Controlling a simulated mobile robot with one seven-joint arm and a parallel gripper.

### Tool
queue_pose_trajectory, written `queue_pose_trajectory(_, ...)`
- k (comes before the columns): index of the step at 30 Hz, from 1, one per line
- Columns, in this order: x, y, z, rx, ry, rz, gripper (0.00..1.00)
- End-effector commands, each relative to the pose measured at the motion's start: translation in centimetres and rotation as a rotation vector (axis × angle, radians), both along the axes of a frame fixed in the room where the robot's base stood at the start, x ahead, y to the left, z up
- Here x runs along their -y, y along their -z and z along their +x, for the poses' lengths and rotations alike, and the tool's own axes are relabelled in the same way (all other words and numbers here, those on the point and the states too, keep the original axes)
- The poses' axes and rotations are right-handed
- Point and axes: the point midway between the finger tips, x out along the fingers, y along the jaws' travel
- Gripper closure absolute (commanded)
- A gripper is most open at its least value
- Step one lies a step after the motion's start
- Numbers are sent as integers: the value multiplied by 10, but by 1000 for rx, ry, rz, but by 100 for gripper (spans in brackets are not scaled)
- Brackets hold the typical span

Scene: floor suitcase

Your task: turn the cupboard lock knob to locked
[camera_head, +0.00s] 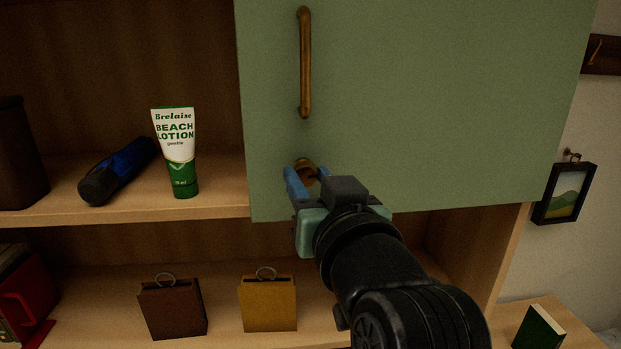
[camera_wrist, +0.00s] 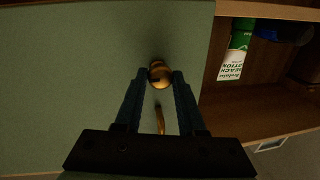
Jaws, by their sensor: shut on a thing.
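The cupboard door (camera_head: 430,100) is a flat green panel with a long brass handle (camera_head: 305,62) near its left edge. The brass lock knob (camera_head: 306,166) sits below the handle, near the door's lower left corner. My gripper (camera_head: 304,176) is at the knob, its blue fingers on either side of it. In the wrist view the knob (camera_wrist: 160,75) lies between the two fingertips of my gripper (camera_wrist: 160,76), which are shut on it. A dark mark shows on the knob's face. In the head view the fingers partly hide the knob.
Left of the door, open shelves hold a beach lotion tube (camera_head: 177,152) and a blue and black flashlight (camera_head: 117,172). Below stand a brown block (camera_head: 172,308) and a yellow block (camera_head: 268,303) with rings. A framed picture (camera_head: 564,193) hangs at right.

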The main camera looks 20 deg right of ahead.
Motion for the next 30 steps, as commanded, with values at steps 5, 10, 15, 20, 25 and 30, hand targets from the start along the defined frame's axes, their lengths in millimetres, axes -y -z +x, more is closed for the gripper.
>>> queue_pose_trajectory(5, 0, -2, 0, -27, -1, -106, 100)
queue_pose_trajectory(10, -1, -3, 0, -68, -1, -250, 100)
queue_pose_trajectory(15, -1, -3, 0, -113, -2, -406, 100)
queue_pose_trajectory(20, -1, -3, 0, -156, 0, -553, 100)
queue_pose_trajectory(25, -2, -3, 0, -201, -1, -709, 100)
queue_pose_trajectory(30, -2, -3, 1, -245, -1, -863, 100)
